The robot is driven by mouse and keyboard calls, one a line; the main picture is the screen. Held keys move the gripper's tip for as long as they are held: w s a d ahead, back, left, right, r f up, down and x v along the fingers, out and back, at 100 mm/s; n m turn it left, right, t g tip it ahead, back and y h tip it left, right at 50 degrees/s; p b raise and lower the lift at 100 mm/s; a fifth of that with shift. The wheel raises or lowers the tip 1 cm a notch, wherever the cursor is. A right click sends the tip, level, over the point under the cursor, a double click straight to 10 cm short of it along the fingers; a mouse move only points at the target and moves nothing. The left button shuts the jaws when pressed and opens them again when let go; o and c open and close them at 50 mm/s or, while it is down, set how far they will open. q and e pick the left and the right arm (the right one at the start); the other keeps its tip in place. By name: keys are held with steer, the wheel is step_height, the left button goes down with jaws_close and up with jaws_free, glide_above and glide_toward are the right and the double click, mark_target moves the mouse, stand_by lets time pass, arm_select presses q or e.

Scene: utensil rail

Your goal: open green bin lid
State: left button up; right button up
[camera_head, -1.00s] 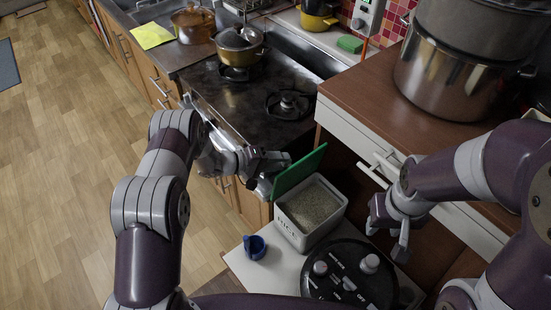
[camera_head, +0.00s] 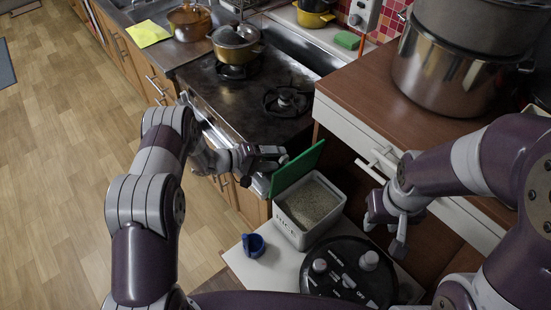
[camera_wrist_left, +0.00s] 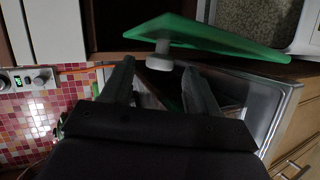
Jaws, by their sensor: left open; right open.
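The white rice bin (camera_head: 309,213) stands on a white surface, filled with grain. Its green lid (camera_head: 298,168) stands tilted up along the bin's left edge, so the bin is open at the top. In the left wrist view the green lid (camera_wrist_left: 205,38) spans the top, with a pale knob (camera_wrist_left: 160,62) under it. My left gripper (camera_head: 284,155) is beside the lid's upper left edge, its fingers apart with nothing between them. The wrist view shows both fingers (camera_wrist_left: 160,85) just short of the lid. My right gripper (camera_head: 385,222) is open and empty, right of the bin.
A blue cup (camera_head: 253,245) stands left of the bin. A round black appliance (camera_head: 350,274) with knobs sits in front of it. The stove (camera_head: 262,105) lies behind. A wooden counter with a drawer (camera_head: 362,135) and a large steel pot (camera_head: 440,75) is at the right.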

arm_select(q)
steer(key=b+v, duration=0.1)
steer(key=v, duration=1)
steer(key=shift+s+a, duration=0.2)
steer(key=shift+a, duration=0.1)
